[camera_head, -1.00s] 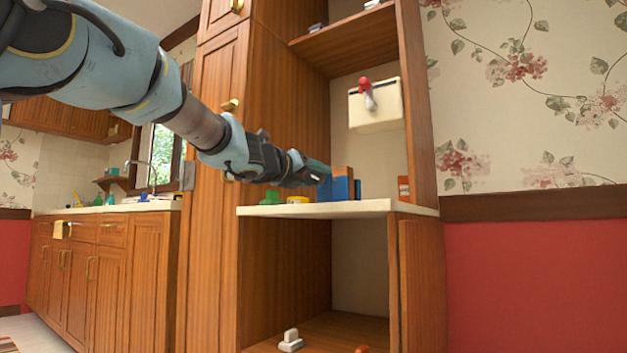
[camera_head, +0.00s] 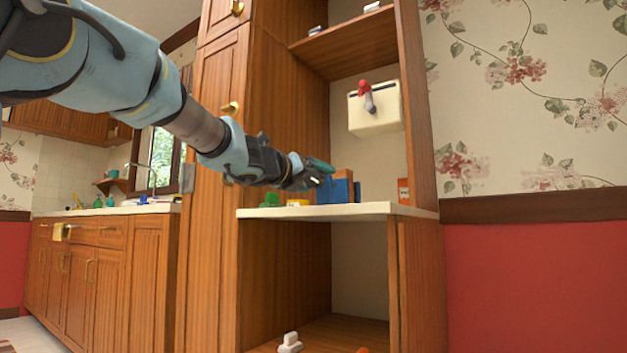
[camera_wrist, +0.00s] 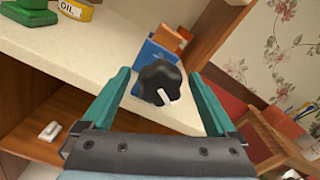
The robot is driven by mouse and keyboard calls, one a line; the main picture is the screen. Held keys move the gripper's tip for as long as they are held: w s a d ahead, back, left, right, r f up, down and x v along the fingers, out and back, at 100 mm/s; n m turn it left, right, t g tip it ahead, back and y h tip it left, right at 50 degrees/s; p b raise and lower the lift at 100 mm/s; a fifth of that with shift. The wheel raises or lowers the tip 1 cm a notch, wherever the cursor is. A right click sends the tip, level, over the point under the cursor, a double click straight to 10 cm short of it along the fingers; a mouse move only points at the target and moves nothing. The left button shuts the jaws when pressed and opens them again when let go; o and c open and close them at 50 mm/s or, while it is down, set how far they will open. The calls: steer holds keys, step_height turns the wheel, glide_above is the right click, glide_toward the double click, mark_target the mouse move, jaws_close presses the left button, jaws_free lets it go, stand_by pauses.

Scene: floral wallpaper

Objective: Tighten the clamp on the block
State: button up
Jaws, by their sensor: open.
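The blue clamp (camera_wrist: 150,58) stands near the shelf's front edge around or against a wooden block (camera_wrist: 168,37). I cannot see how tightly its jaws meet the block. Its black lobed knob (camera_wrist: 158,80) with a white mark faces me in the wrist view. My gripper (camera_wrist: 160,76) is open, with one teal finger on each side of the knob and gaps visible to both. In the head view my gripper (camera_head: 318,173) is at the left of the blue clamp (camera_head: 341,190) and partly hides it; the wooden block (camera_head: 344,173) shows behind.
The pale shelf (camera_head: 375,209) also holds a green object (camera_head: 271,199), a yellow oil can (camera_wrist: 76,9) and an orange box (camera_head: 403,191). A cream box with a red-tipped lever (camera_head: 365,88) hangs above. The cabinet's right side panel (camera_head: 415,100) bounds the space.

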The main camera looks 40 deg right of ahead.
steer(key=p+v, duration=0.1)
steer(key=v, duration=0.9)
steer(key=shift+a, duration=0.4)
steer(key=shift+d, duration=0.1)
